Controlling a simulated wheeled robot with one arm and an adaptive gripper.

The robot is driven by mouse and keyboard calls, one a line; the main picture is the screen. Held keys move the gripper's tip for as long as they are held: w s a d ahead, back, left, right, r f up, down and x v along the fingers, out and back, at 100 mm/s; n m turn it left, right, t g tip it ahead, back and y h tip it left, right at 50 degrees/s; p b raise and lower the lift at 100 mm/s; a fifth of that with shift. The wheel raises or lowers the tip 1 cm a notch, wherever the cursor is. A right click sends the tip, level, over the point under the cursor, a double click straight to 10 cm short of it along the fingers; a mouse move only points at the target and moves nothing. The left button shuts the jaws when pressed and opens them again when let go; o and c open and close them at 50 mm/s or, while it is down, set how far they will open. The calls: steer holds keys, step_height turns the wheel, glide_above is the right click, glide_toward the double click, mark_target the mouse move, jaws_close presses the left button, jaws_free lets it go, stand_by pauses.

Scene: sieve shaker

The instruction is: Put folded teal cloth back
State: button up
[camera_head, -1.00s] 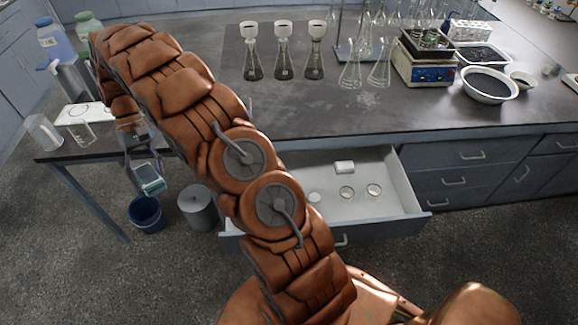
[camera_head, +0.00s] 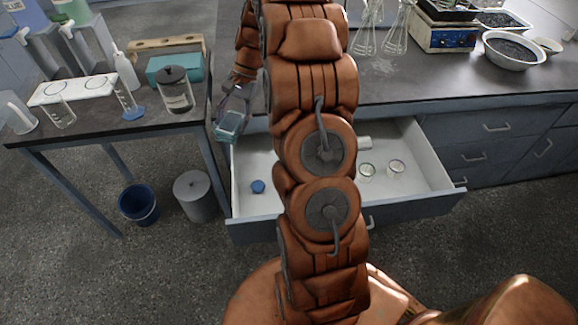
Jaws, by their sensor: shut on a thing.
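The folded teal cloth (camera_head: 230,122) is held between the fingers of my gripper (camera_head: 232,112), which is shut on it. In the head view, the cloth hangs at the left end of the open drawer (camera_head: 350,226), by the right edge of the side table (camera_head: 120,140). I cannot tell how high above the drawer it is. Inside the drawer lie a blue cap (camera_head: 258,186) at the left and small round dishes (camera_head: 396,166) at the right. My arm hides the middle of the drawer.
A blue bucket (camera_head: 138,204) and a grey bin (camera_head: 194,196) stand on the floor. Glass flasks (camera_head: 395,35) stand on the bench.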

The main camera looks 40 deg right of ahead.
steer(key=s+d+f+m+t+h+b, duration=0.25)
steer(key=s+d+f+m+b, duration=0.25)
steer(key=s+f+m+b, duration=0.55)
steer(key=s+d+f+m+t+h+b, duration=0.2)
steer(key=s+d+f+m+t+b, duration=0.2)
steer(key=s+f+m+b, duration=0.55)
steer(key=shift+w+d+f+n+b, duration=0.4)
steer(key=shift+w+d+f+b, duration=0.65)
steer(key=shift+w+d, duration=1.45)
steer(key=shift+w+d+f+n+b, duration=0.5)
steer(key=shift+w+d+b, duration=0.95)
steer(key=shift+w, duration=2.1)
steer(key=shift+w+d+f+n+b, duration=0.3)
steer(key=shift+w+d+f+b, duration=0.55)
steer(key=shift+w+d+b, duration=1.45)
steer(key=x, duration=0.4)
steer(key=shift+d+f, duration=0.1)
steer(key=shift+f, duration=0.15)
steer(key=shift+r, duration=0.1)
steer(key=o, duration=1.4)
